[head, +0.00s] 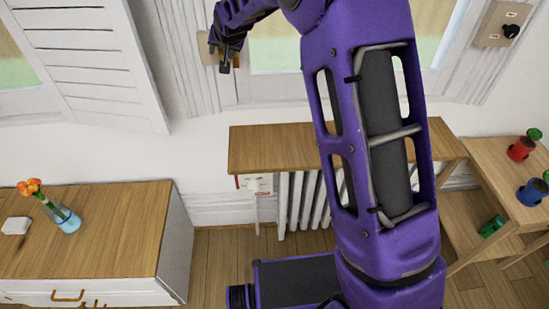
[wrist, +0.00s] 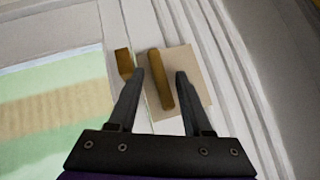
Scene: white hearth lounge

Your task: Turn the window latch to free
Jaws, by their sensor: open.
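The window latch is a brown bar (wrist: 160,82) on a beige backing plate (wrist: 195,75) in the wrist view. The bar stands nearly upright along the frame, tilted slightly. A small brown block (wrist: 123,62) sits just to its left on the window frame. My gripper (wrist: 161,73) is open, with one fingertip on each side of the bar; I cannot tell whether either touches it. In the head view my gripper (head: 229,57) is at the window frame, beside the tan latch plate (head: 206,48). The bar is hidden there.
A wooden shelf (head: 265,150) runs above a white radiator (head: 290,200) below the window. A white shutter (head: 90,60) stands at left. A panel with a black knob (head: 511,31) is at upper right. A sideboard (head: 100,235) and a side table (head: 480,160) flank the floor.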

